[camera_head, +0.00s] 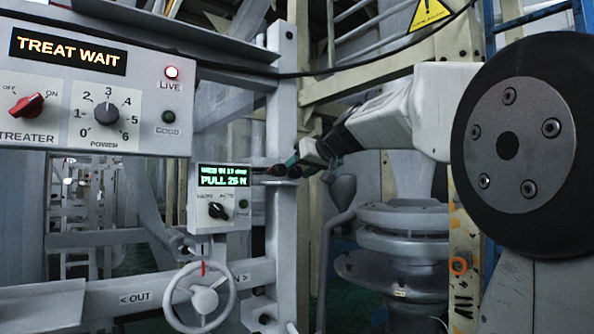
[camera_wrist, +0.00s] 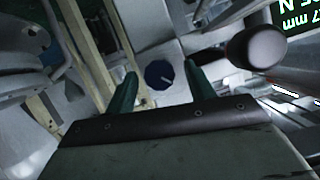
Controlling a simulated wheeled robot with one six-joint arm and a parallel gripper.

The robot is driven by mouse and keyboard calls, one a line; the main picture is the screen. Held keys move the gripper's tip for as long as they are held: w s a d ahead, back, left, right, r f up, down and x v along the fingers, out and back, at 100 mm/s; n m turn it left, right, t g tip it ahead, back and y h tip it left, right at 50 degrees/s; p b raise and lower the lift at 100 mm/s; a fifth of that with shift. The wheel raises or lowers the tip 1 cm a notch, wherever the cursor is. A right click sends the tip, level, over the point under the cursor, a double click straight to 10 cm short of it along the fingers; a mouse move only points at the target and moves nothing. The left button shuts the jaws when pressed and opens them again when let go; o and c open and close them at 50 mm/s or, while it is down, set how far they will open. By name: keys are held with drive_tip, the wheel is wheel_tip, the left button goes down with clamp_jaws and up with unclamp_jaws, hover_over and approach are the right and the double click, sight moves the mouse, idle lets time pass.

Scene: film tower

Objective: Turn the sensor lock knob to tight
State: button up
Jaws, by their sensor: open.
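A dark blue round knob (camera_wrist: 159,74) with a pale pointer line sits on a light grey surface in the wrist view. It looks like the sensor lock knob, but I read no label or tight mark. My gripper (camera_wrist: 160,70) is open, its two dark green fingers on either side of the knob in the picture; they look apart from it, and the depth gap is hard to judge. In the head view my gripper (camera_head: 291,166) is by the grey upright, right of the green PULL display (camera_head: 224,176). The knob cannot be made out there.
A dark rounded handle (camera_wrist: 256,46) on a stem juts out close to the right finger in the wrist view. In the head view, the treater panel (camera_head: 90,85) is upper left, a handwheel (camera_head: 203,297) lower left, and a stacked grey round housing (camera_head: 400,240) below my arm.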

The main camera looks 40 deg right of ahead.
drive_tip(key=c, duration=1)
drive_tip(key=m+y, duration=0.2)
drive_tip(key=m, duration=0.1)
drive_tip(key=shift+d, duration=0.25)
drive_tip(key=m+y, duration=0.2)
drive_tip(key=m, duration=0.1)
drive_tip(key=shift+f+m+t, duration=0.15)
drive_tip(key=shift+m+t, duration=0.15)
drive_tip(key=m, duration=0.1)
drive_tip(key=m+t+y, duration=0.1)
drive_tip(key=m, duration=0.1)
drive_tip(key=shift+d+f+m+y, duration=0.1)
drive_tip(key=shift+f+m+y, duration=0.05)
drive_tip(key=shift+m+y, duration=0.15)
drive_tip(key=shift+f+m+t+y, duration=0.1)
drive_tip(key=shift+m+t+y, duration=0.45)
drive_tip(key=shift+m, duration=1.15)
drive_tip(key=shift+t, duration=0.25)
